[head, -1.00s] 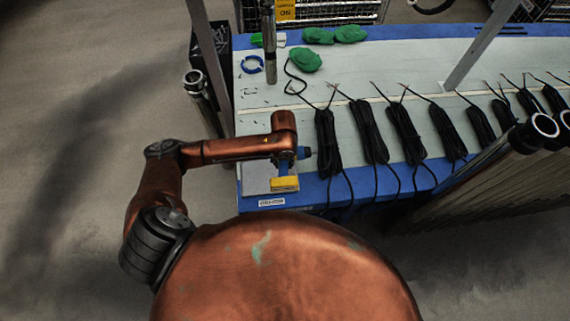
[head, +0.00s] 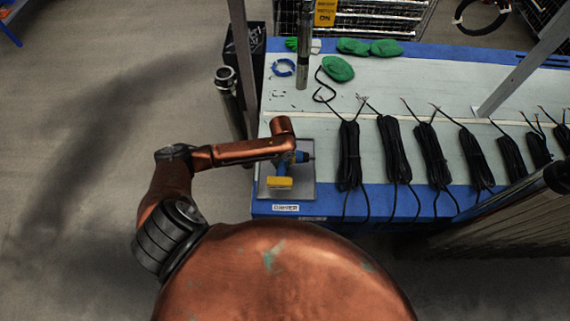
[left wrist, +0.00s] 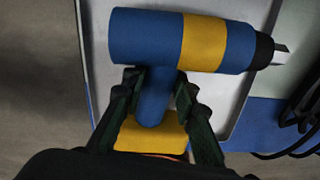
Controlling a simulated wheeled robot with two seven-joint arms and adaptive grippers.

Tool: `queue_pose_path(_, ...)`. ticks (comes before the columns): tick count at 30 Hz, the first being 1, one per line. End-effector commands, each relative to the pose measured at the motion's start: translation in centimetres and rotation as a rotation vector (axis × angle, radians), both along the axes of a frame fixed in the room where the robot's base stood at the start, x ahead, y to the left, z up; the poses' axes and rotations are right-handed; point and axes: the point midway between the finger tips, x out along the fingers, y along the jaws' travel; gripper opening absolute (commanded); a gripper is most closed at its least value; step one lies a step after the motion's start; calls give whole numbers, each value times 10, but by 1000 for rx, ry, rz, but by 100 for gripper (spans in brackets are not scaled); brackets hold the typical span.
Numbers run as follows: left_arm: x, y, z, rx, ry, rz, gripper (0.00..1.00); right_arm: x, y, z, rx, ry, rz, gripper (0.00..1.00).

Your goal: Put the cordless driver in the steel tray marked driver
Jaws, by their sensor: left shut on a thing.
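The cordless driver (head: 279,183) is blue with a yellow band, a yellow foot and a dark chuck. My left gripper (head: 288,160) is shut on its grip. In the left wrist view the driver (left wrist: 145,38) lies across the picture, chuck to the right, and the dark fingers (left wrist: 158,88) are on both sides of the blue handle. The steel tray (head: 304,188) is under the driver at the near left table corner, with a white driver label in front. Its pale floor and rim (left wrist: 92,60) show behind the driver. I cannot tell whether the driver touches the tray. My right gripper is out of view.
Several black cable bundles (head: 349,155) lie in a row to the tray's right. A metal post (head: 304,45) stands behind the tray. A slanted upright (head: 243,65) runs by the table's left edge.

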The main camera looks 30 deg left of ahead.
Motion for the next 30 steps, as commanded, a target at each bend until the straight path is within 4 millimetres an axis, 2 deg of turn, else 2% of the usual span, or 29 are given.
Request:
queue_pose_path(1, 0, -3, -9, -4, -1, -1, 0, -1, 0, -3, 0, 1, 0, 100)
queue_pose_path(5, 0, -3, -22, -3, 0, -2, 0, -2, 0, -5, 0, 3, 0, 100)
queue_pose_path(16, 1, -2, -24, -2, -3, -3, 0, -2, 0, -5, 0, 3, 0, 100)
queue_pose_path(17, -1, -2, -26, -2, 1, -3, 28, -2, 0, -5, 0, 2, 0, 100)
queue_pose_path(24, -1, -2, -26, -2, 1, -2, 44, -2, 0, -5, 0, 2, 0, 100)
queue_pose_path(30, -1, -2, -26, -1, 2, -2, 44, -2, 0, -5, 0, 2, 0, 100)
